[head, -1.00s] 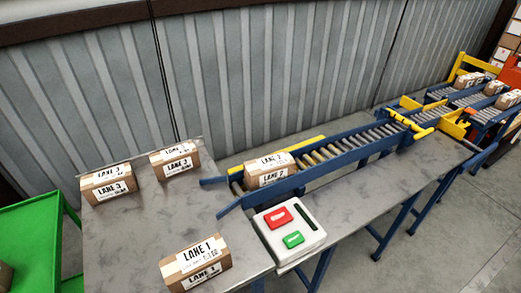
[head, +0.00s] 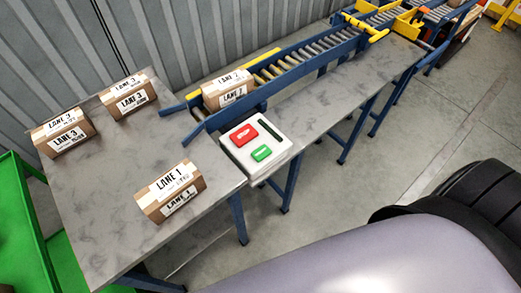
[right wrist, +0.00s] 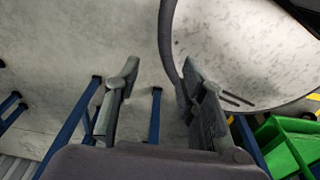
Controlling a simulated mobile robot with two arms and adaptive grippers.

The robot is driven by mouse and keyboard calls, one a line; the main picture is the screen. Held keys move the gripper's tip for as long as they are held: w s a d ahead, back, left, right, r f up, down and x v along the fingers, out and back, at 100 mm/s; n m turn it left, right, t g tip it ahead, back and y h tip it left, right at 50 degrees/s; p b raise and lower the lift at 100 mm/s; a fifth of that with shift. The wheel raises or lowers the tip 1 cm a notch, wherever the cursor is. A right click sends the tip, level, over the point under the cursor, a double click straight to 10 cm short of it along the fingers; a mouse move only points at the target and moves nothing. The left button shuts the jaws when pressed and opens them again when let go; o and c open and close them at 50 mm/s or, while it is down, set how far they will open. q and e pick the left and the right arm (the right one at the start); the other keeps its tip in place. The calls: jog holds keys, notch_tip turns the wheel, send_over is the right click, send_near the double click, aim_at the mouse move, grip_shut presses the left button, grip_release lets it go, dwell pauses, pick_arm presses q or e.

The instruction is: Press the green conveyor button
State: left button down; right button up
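The green button (head: 262,154) is on a white control box (head: 239,153) at the table's edge, beside the conveyor's near end. A red button (head: 243,133) is next to it on the same box. Nothing touches the green button in the head view. My right gripper (right wrist: 160,72) is open and empty in the right wrist view, with its two fingers apart over the floor. The buttons are not seen in that view. My left gripper is not in view.
A LANE 1 carton (head: 170,191) lies left of the control box. Two LANE 3 cartons (head: 64,134) (head: 128,96) are farther back. A LANE 2 carton (head: 228,90) sits on the roller conveyor (head: 312,50). A green cart (head: 25,220) stands at left.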

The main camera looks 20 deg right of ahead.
grip_shut()
dwell(1.4)
